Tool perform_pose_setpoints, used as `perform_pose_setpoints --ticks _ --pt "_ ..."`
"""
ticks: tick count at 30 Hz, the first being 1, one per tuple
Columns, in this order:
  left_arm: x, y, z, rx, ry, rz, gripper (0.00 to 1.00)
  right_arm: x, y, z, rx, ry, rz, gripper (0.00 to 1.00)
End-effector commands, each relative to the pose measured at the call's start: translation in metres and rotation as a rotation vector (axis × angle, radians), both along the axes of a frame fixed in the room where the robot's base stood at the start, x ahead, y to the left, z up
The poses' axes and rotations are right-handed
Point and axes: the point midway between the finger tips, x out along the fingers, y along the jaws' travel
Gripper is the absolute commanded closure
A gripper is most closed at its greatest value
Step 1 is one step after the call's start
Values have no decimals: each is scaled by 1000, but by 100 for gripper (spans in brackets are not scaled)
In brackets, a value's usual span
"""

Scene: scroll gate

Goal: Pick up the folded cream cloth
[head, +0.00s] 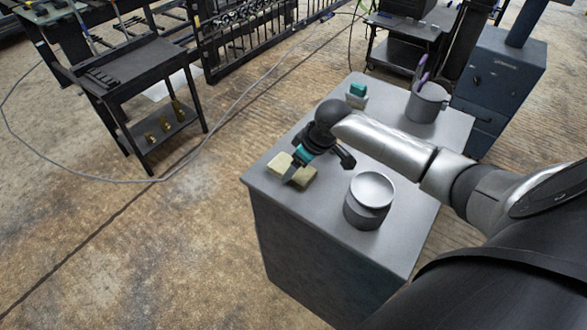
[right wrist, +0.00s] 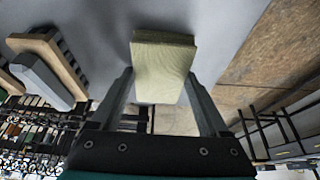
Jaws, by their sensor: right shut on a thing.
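The folded cream cloth (head: 307,177) is at the near-left corner of the grey cabinet top (head: 330,200). My right gripper (head: 293,172) reaches down over its middle, hiding part of it. In the right wrist view the cloth (right wrist: 163,62) is a thick pale-yellow folded pad between the two fingers of my right gripper (right wrist: 160,76), which is shut on it. I cannot tell whether the cloth is clear of the surface. My left gripper is not in view.
A round grey canister with a shallow dish on top (head: 371,192) stands right of the cloth. A grey pot (head: 427,103) with a purple-handled tool and a small teal-topped block (head: 357,90) stand farther back. A black cart (head: 140,75) is at the left.

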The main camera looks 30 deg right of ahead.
Motion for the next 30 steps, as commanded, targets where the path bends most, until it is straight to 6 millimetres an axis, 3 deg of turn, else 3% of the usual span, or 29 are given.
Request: perform_pose_setpoints --ticks 5,11,14,24,30 --pt "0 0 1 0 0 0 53 0 0 4 -1 -1 1 75" --pt "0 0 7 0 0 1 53 1 -1 26 -3 -3 1 75" --pt "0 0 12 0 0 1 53 1 0 48 -1 -6 1 75" --pt "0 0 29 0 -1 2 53 1 0 145 -1 -6 1 75" --pt "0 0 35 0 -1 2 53 1 0 183 -1 -3 -1 75"
